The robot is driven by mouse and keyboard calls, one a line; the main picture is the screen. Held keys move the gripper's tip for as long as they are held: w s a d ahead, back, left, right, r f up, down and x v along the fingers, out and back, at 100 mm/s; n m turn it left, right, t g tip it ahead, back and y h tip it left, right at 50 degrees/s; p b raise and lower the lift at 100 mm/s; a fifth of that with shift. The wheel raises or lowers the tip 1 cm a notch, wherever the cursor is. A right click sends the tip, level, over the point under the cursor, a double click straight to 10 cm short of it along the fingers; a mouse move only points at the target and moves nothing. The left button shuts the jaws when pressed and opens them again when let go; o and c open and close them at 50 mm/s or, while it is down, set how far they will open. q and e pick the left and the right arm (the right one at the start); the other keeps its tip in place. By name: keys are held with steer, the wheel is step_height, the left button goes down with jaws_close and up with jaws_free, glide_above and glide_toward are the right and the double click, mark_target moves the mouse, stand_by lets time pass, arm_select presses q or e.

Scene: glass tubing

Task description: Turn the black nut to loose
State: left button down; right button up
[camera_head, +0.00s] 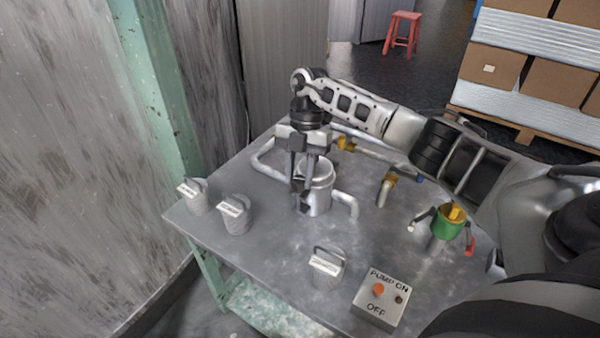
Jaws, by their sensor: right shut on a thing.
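My right gripper (300,186) reaches down from above at the middle of the metal table, its fingers against the front left side of a silver cylindrical vessel (319,196). It is shut on a small dark part there, which looks like the black nut (305,208). The fingers hide most of this part, so its turn angle cannot be told. A bent silver pipe (346,203) leaves the vessel on the right. My left gripper is not in view.
The grey table (265,265) holds labelled grey canisters (235,214) at the left and front, a pump switch box (380,299) at the front right, and a green fitting (447,224) with red and white handles at right. A brass-topped pipe (386,188) stands right of the vessel.

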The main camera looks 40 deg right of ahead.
steer(key=shift+n+g+h, duration=0.3)
steer(key=shift+n, duration=0.5)
steer(key=o, duration=1)
steer(key=shift+r, duration=0.1)
steer(key=p+v, duration=0.1)
steer(key=v, duration=1.5)
